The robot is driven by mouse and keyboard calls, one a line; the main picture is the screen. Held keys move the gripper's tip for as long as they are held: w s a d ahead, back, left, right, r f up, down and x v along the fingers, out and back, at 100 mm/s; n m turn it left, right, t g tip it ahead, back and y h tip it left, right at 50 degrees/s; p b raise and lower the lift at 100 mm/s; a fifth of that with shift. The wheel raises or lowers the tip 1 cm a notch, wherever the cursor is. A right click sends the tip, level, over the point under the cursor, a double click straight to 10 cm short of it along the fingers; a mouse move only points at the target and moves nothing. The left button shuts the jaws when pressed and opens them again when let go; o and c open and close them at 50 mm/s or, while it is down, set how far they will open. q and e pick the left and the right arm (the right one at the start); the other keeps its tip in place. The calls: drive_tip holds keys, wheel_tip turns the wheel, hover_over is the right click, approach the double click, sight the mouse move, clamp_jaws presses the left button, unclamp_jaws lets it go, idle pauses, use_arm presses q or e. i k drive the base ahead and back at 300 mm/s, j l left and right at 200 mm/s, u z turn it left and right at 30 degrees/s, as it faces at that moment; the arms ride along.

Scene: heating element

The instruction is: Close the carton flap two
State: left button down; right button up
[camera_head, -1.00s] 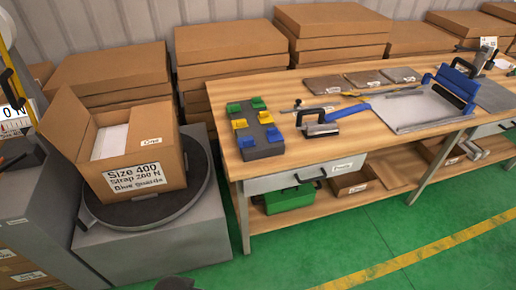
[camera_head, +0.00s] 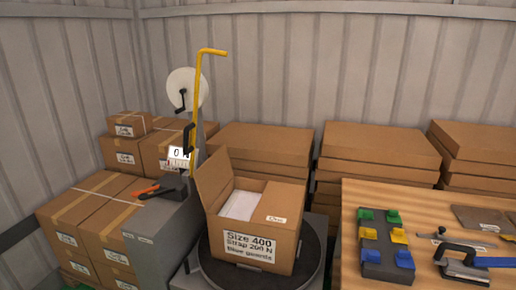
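The open carton (camera_head: 255,225) stands on a dark round turntable (camera_head: 312,262), left of the workbench. Its front label reads "Size 400, Strap 200 N" and a third line about guards. One flap (camera_head: 213,180) on the left side stands up and leans outward. A brown panel (camera_head: 284,198) with a small label, seemingly "One", lies roughly flat over the right part of the top. A white item (camera_head: 240,204) shows in the opening between them. Any writing on the raised flap is not visible. Neither of my grippers is in view.
A strapping stand with yellow handle (camera_head: 194,110) and white reel (camera_head: 186,88) rises behind the carton's left. Strapped boxes (camera_head: 88,210) and orange-handled pliers (camera_head: 146,191) are left. The workbench (camera_head: 350,215) with colored blocks is right; stacked cartons (camera_head: 262,138) stand behind.

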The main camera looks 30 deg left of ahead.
sight(212, 177)
drive_tip(key=u, duration=1.25)
